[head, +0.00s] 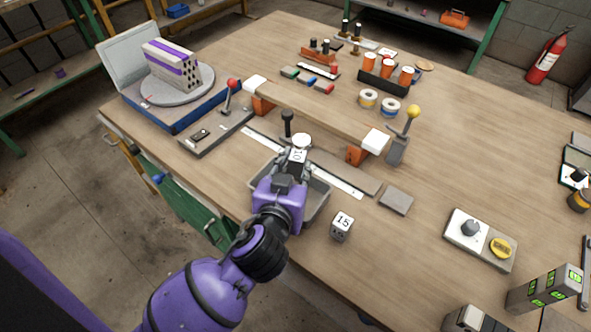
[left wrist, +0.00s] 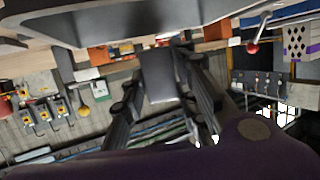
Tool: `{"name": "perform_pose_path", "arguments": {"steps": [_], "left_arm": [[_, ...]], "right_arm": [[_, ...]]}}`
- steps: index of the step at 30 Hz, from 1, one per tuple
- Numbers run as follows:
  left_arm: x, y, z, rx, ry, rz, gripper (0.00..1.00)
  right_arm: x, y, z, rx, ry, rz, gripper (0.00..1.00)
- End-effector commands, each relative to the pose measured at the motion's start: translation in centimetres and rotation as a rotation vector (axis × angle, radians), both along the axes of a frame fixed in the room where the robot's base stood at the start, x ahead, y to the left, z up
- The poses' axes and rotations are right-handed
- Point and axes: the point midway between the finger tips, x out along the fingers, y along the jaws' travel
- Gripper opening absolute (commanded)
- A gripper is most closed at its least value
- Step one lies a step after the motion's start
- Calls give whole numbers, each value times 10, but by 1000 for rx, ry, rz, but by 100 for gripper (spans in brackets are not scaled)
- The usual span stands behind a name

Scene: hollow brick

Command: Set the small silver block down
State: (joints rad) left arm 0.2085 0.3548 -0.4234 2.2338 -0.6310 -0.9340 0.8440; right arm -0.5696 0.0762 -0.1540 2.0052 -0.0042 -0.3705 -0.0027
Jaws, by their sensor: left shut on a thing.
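My left gripper (head: 297,163) reaches in from the lower left over a grey tray (head: 322,203). In the left wrist view its two dark fingers (left wrist: 160,66) are shut on a small plain silver-grey block (left wrist: 160,82). In the head view a pale piece with dark marks (head: 299,155) shows at the gripper's tip; the gripper hides much of it. The gap between the block and the surface below cannot be told. My right gripper is not in view.
A grey cube marked 15 (head: 342,225) stands right of the tray. A flat grey plate (head: 396,201) lies farther right. Behind are a raised wooden beam (head: 318,113) and a yellow-knobbed lever (head: 407,130). A red-knobbed lever (head: 231,90) stands left. Bare tabletop lies right of the cube.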

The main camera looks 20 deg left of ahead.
Motion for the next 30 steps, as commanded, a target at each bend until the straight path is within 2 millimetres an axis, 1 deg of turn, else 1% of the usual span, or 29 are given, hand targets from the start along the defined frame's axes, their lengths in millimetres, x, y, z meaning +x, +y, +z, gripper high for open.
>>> {"name": "perform_pose_path", "arguments": {"steps": [1,8,20,23,24,28,30], "left_arm": [[0,0,-5,0,-2,-2,0],[0,-1,-4,-2,-5,-1,0],[0,0,-16,-2,-3,0,0],[0,0,-17,-1,-4,-1,0],[0,0,-17,-1,-2,-1,29],[0,0,-17,-1,-3,-1,46],[0,0,-17,-1,-3,-1,46]], "right_arm": [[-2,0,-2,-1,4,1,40],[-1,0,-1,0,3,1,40],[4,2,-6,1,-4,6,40],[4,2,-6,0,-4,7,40],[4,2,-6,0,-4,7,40],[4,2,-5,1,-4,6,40],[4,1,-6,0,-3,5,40]]}}
